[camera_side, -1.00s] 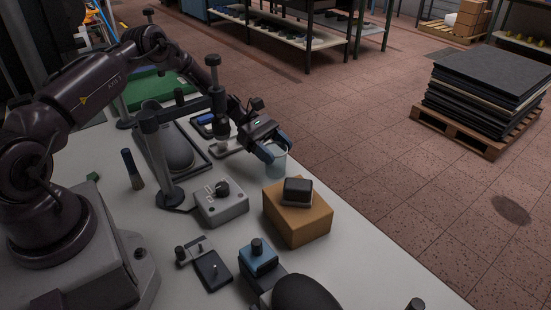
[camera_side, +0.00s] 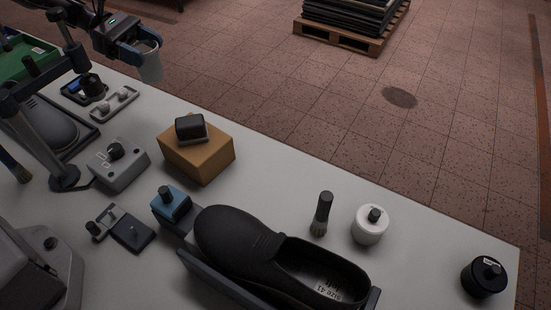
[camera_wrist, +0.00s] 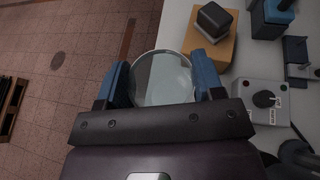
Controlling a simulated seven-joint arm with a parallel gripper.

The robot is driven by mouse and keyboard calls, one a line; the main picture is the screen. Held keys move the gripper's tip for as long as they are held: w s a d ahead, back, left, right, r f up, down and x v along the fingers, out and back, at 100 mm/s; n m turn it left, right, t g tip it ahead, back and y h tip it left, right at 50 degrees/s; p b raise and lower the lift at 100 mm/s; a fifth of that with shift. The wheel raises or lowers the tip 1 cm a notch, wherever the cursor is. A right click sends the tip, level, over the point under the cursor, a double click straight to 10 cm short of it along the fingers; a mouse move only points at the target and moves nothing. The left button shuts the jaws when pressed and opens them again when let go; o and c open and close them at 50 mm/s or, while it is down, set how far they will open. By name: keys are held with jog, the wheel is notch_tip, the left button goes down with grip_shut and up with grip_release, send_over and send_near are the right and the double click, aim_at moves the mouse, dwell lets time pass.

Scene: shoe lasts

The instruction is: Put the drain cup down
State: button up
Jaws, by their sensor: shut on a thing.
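The drain cup (camera_side: 151,64) is a pale, see-through cup. My gripper (camera_side: 143,46) is shut on it near its rim and holds it upright, above the far edge of the table (camera_side: 290,178). In the wrist view the round cup (camera_wrist: 162,80) sits between the two blue fingers of my gripper (camera_wrist: 164,84). Whether anything is in the cup I cannot tell.
An orange-brown box (camera_side: 197,155) with a black block on top stands nearby. A grey control box (camera_side: 118,165), a small grey tray (camera_side: 115,103) and a black shoe (camera_side: 280,255) are on the table.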

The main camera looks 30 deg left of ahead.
notch_tip(320, 180, up, 6)
jog(key=s+d+m+g, duration=0.1)
jog(key=s+d, duration=0.4)
jog(key=d, duration=0.4)
jog(key=s+d+m+g, duration=0.1)
jog(key=s+d, duration=0.3)
jog(key=d, duration=0.6)
jog(key=s+d+m+g, duration=0.1)
jog(key=s+d, duration=0.4)
jog(key=d, duration=0.4)
jog(key=shift+w+d+f, duration=1.3)
jog(key=shift+w+f, duration=0.7)
jog(key=shift+f, duration=1.05)
jog(key=shift+w+d+f, duration=1.35)
jog(key=shift+w+f, duration=0.65)
jog(key=shift+f, duration=1)
jog(key=shift+w+d+f, duration=1.3)
jog(key=shift+w+f, duration=0.7)
jog(key=shift+f, duration=1.05)
jog(key=shift+f, duration=0.1)
